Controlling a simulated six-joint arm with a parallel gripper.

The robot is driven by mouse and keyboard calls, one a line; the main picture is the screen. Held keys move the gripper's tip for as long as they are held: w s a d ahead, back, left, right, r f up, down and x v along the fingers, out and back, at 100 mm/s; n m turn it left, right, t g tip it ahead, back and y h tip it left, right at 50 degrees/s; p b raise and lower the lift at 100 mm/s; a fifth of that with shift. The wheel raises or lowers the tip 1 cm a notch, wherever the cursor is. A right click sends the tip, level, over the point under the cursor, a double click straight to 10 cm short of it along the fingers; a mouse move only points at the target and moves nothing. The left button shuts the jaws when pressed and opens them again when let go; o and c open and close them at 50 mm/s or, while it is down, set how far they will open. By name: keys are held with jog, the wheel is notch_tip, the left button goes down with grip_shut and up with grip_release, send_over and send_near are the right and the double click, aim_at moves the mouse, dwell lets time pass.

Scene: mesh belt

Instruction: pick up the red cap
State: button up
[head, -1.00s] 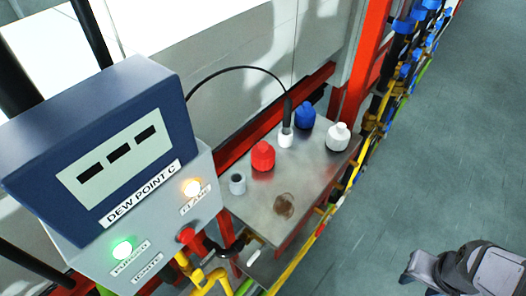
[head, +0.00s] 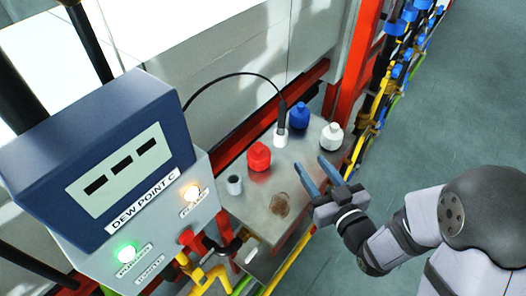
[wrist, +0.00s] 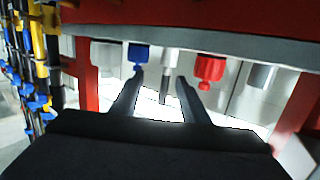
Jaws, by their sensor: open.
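The red cap (head: 258,156) stands on the metal shelf (head: 257,206), left of the middle of the head view. It also shows upside down in the wrist view (wrist: 209,68), right of the fingers. My gripper (head: 309,162) is open and empty, its two blue-grey fingers apart at the right side of the shelf. In the head view the fingertips are to the right of the red cap with a clear gap. In the wrist view my gripper (wrist: 158,82) points between the blue cap (wrist: 139,54) and the red cap. Nothing hides the red cap.
The blue cap (head: 299,115), a white cap (head: 331,136) and a white-tipped probe (head: 281,138) on a black cable stand behind. A grey cup (head: 234,184) is left of the red cap. A brown stain (head: 279,205) marks the shelf. A control box (head: 120,175) stands left.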

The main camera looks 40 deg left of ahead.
aim_at(261, 148)
jog(key=s+a+n+g+y, duration=0.1)
jog(key=s, duration=0.1)
jog(key=s+a+r+n+g+y, duration=0.1)
jog(key=s+a, duration=0.1)
jog(key=s+a+r+g+y, duration=0.1)
jog(key=s, duration=0.2)
jog(key=shift+s+a+r+n, duration=0.1)
jog(key=shift+a+r+n, duration=0.05)
jog(key=shift+a+n, duration=0.25)
jog(key=shift+x, duration=1.05)
jog(key=shift+w+a+r, duration=0.15)
jog(key=shift+w+a, duration=0.05)
jog(key=shift+a, duration=0.25)
jog(key=shift+p+x, duration=1.25)
jog(key=shift+x, duration=0.85)
grip_shut()
